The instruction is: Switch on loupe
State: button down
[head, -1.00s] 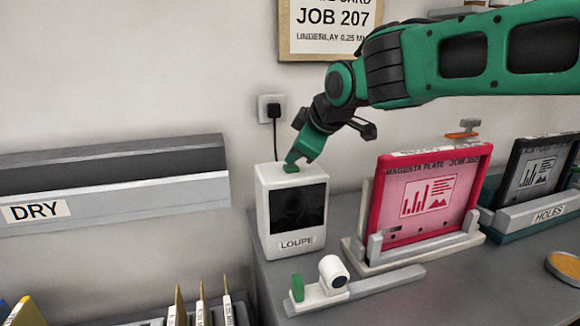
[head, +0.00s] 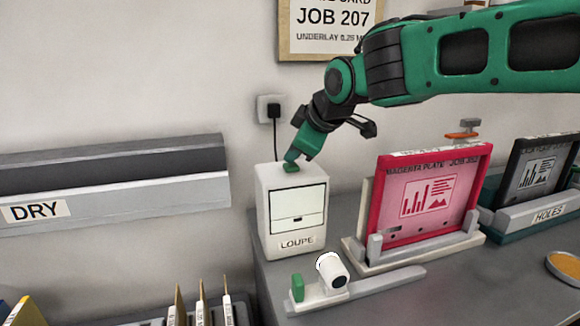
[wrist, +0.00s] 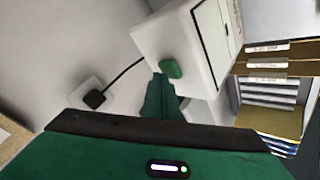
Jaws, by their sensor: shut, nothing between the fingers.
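The loupe (head: 298,212) is a white box with its name on the front, standing at the left end of the grey bench. Its screen (head: 298,206) is lit white with dark lines. A green button (head: 290,169) sits on its top; it also shows in the wrist view (wrist: 170,69). My gripper (head: 293,158) is shut and empty, pointing down with its tips at the button. In the wrist view my green fingers (wrist: 162,95) end close beside the button; whether they still touch it I cannot tell.
A magenta plate (head: 430,189) in a red frame stands right of the loupe. A small white camera-like piece (head: 332,271) sits on a grey rail in front. A wall plug (head: 271,108) with a black cable is behind. The DRY shelf (head: 110,195) is at left.

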aim_at(294, 167)
jog(key=shift+r, duration=3)
